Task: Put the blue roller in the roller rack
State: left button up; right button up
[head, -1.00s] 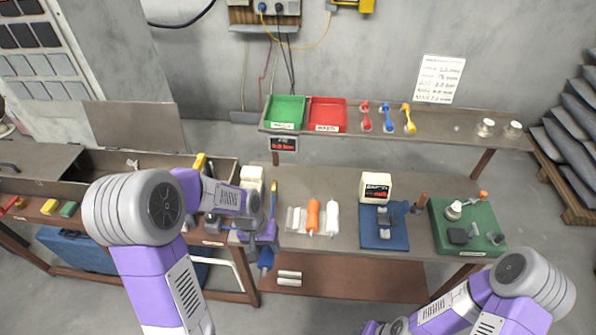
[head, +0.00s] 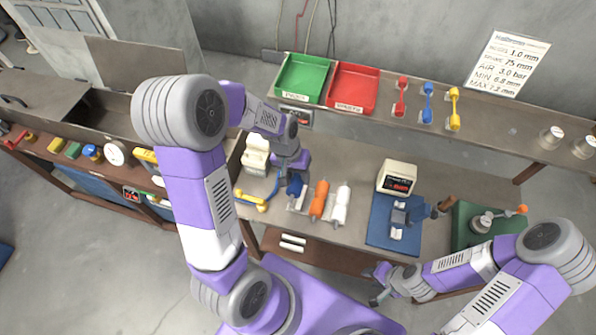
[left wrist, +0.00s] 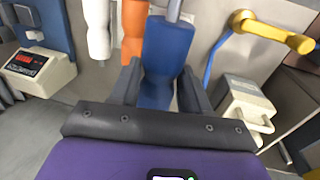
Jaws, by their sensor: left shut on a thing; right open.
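The blue roller (head: 294,188) is in my left gripper (head: 297,176), which is shut on it. In the left wrist view the blue roller (left wrist: 168,45) stands between the two fingers (left wrist: 160,92). It is at the left end of the pale roller rack (head: 302,210), beside the orange roller (head: 319,200) and white roller (head: 341,206). I cannot tell whether it touches the rack. The orange roller (left wrist: 134,30) and white roller (left wrist: 98,28) also show in the left wrist view. My right gripper (head: 376,286) is open and empty near the bench's front edge.
A yellow-handled tool with a blue strap (head: 252,201) lies left of the rack. A white device (head: 257,155) stands behind it. A display box (head: 397,178) and blue fixture mat (head: 381,228) are to the right. The shelf with green (head: 302,79) and red trays (head: 352,88) runs behind.

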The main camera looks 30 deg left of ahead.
pick_arm(q)
jog(key=shift+w+f+b, duration=0.1)
jog(key=shift+f+b, duration=4.05)
jog(key=shift+f, duration=1.05)
jog(key=shift+f, duration=0.2)
jog(key=o, duration=1.3)
jog(key=shift+r, duration=0.1)
jog(key=r, duration=0.2)
jog(key=a+r, duration=0.1)
jog(key=r, duration=0.2)
jog(key=r+p, duration=0.1)
jog(key=r, duration=0.1)
jog(key=shift+a+r, duration=0.2)
jog(key=shift+a, duration=0.05)
jog(key=shift+s+f, duration=0.1)
jog(key=shift+s, duration=0.15)
